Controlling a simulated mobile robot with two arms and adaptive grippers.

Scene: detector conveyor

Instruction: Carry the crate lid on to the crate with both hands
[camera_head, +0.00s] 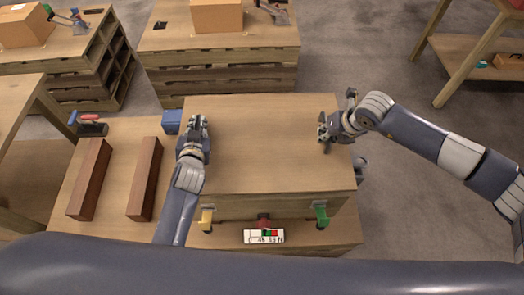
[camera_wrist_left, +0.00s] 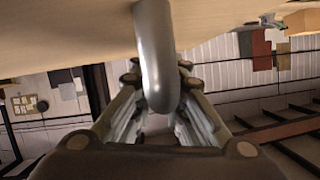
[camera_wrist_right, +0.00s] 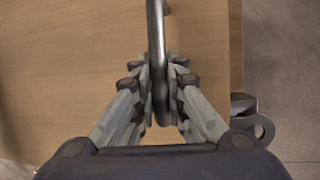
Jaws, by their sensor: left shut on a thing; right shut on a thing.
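The crate lid (camera_head: 262,145) is a wide, flat light-wood panel, above the crate (camera_head: 235,208), whose front wall shows below the lid's near edge. I cannot tell whether lid and crate touch. My left gripper (camera_head: 196,128) is at the lid's left side, shut on a grey metal handle, also seen in the left wrist view (camera_wrist_left: 157,60). My right gripper (camera_head: 326,130) is at the lid's right side, shut on another metal handle, seen in the right wrist view (camera_wrist_right: 156,50). The lid hides the crate's inside.
Two dark wooden bars (camera_head: 145,178) lie on the table (camera_head: 118,150) left of the crate. A blue block (camera_head: 171,121) and a red-handled clamp (camera_head: 92,125) are behind them. Yellow (camera_head: 207,218), red and green (camera_head: 321,215) clamps and a marked plate (camera_head: 263,236) are at the front.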

